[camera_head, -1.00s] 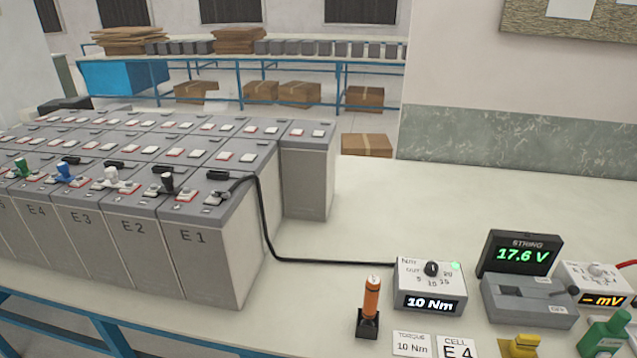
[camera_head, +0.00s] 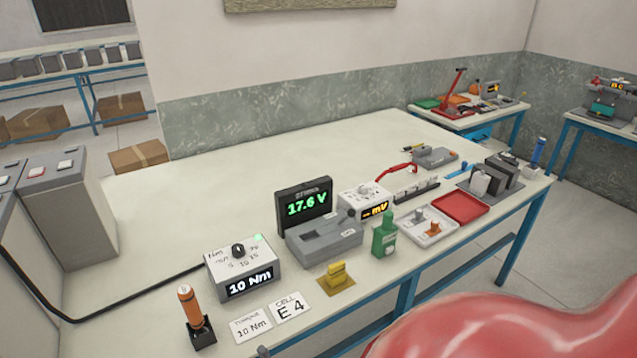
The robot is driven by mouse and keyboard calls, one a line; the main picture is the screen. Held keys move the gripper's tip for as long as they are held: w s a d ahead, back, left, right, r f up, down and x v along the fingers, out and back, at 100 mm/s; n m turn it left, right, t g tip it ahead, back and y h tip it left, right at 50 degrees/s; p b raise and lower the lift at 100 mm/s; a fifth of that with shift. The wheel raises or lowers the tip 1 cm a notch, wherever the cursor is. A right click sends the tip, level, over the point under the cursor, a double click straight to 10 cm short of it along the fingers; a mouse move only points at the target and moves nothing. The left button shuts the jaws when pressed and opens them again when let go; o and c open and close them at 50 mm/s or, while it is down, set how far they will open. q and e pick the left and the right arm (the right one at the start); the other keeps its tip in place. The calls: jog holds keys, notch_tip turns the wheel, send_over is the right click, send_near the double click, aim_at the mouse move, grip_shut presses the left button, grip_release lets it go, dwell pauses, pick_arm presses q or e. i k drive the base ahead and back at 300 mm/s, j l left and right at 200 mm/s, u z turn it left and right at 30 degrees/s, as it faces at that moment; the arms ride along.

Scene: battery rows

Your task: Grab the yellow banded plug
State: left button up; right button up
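I cannot make out for sure which thing is the yellow banded plug. A yellow block (camera_head: 337,272) sits on a flat yellow-brown pad near the front edge of the bench. A small dark and yellow stick-like piece (camera_head: 413,148) lies near the back of the bench, too small to tell its details. Neither of my grippers is in view. A glossy red rounded shape, which may be part of my own body, covers the lower right of the picture.
On the bench (camera_head: 130,220) stand the 10 Nm box (camera_head: 243,265), orange-handled tool (camera_head: 190,310), 17.6 V display (camera_head: 304,204), mV meter (camera_head: 366,203), green bottle (camera_head: 384,236) and red tray (camera_head: 461,208). A black cable runs left. The middle back of the bench is clear.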

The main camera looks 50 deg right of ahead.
aim_at(336, 275)
jog(key=z, duration=1.45)
jog(key=l, duration=0.1)
